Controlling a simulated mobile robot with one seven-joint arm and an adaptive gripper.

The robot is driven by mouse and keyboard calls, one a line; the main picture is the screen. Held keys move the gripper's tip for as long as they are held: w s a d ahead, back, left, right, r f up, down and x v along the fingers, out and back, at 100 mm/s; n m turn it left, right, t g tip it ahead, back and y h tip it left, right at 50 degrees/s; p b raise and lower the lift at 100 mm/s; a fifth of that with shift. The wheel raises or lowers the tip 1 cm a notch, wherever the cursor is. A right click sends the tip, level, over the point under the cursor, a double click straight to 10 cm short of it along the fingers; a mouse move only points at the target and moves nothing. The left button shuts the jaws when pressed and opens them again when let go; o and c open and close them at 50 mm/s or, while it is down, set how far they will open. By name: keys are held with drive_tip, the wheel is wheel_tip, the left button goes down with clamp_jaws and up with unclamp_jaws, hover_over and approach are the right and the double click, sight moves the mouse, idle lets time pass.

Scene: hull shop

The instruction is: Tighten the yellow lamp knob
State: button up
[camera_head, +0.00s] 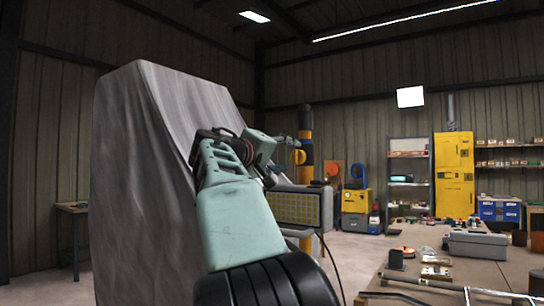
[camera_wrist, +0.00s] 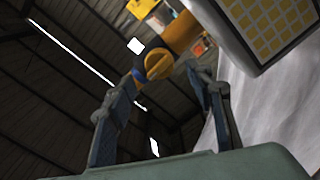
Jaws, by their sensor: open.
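The yellow knob (camera_wrist: 158,64) is a round cap with a slot-like mark, on a yellow post with a dark blue band. In the head view the knob (camera_head: 298,156) shows on the upright yellow post (camera_head: 305,120), just beyond the end of my arm. My gripper (camera_wrist: 165,72) is open, its fingers spread with the tips either side of the knob in the picture. The left tip appears close to it; whether it touches I cannot tell. In the head view my gripper (camera_head: 286,141) is small and partly hidden. The lamp panel (camera_wrist: 268,22) with a yellow grid is at upper right.
A large grey hull piece (camera_head: 135,190) stands left of my arm. The lamp panel also shows in the head view (camera_head: 300,209), below my gripper. A workbench (camera_head: 440,277) with tools and a grey box (camera_head: 478,244) is at right. Shelves and yellow cabinets stand behind.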

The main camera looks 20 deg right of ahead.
drive_tip(key=v, duration=0.8)
drive_tip(key=shift+d, duration=0.1)
